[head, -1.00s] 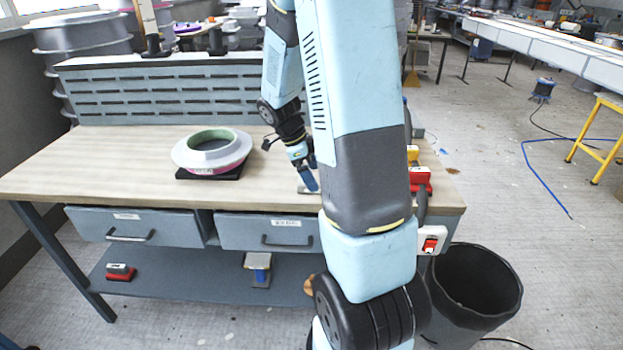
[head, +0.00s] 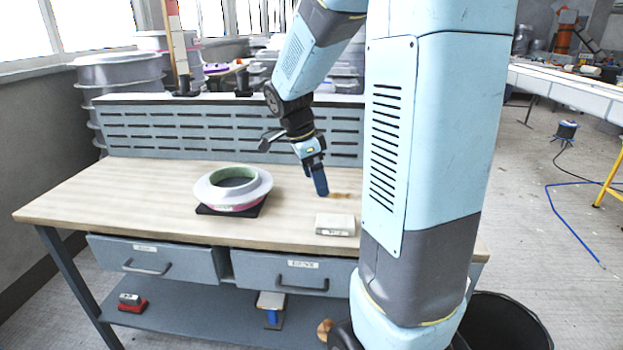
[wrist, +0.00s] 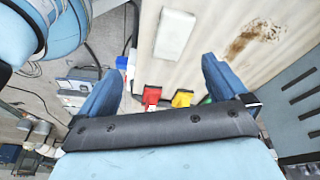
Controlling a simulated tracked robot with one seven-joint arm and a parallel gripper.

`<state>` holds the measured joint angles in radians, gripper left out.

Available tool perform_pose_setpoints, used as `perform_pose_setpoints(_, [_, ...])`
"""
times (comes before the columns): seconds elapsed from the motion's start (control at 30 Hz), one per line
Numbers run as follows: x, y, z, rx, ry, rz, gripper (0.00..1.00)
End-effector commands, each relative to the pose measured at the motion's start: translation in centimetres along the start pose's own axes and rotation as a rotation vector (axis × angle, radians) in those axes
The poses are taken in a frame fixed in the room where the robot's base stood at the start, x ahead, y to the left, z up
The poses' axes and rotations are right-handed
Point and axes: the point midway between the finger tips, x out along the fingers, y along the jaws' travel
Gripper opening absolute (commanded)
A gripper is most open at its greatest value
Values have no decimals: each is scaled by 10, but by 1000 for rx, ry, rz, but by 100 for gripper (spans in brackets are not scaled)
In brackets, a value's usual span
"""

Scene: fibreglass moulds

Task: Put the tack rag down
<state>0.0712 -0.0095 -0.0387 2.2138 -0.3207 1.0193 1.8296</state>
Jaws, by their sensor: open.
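The tack rag appears to be the pale, flat, folded block (head: 335,224) lying on the bench top near its front edge. It also shows in the wrist view (wrist: 174,35), at the top, beyond the fingertips. My gripper (head: 319,180) is above the bench, behind and slightly left of the pale block in the head view. In the wrist view the two blue fingers (wrist: 160,66) are wide apart with nothing held between them. The gripper and the block are apart.
A white ring-shaped mould (head: 233,187) sits on a black pad at the left of the wooden bench (head: 120,205). A brown stain (wrist: 250,38) marks the wood. A black bin (head: 500,325) stands at the right.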

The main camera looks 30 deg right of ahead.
Motion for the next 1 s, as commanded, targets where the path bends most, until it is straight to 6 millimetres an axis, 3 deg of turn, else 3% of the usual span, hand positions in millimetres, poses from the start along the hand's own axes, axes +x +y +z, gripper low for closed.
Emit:
perform_pose_setpoints(0.2, [-41, 43, 6, -374, -58, -138, 100])
perform_pose_setpoints(0.5, [-80, 103, 15, -893, -47, -356, 100])
perform_pose_setpoints(0.8, [-102, 160, 25, -1382, 76, -580, 100])
perform_pose_setpoints(1.0, [-108, 182, 29, -1579, 163, -667, 100])
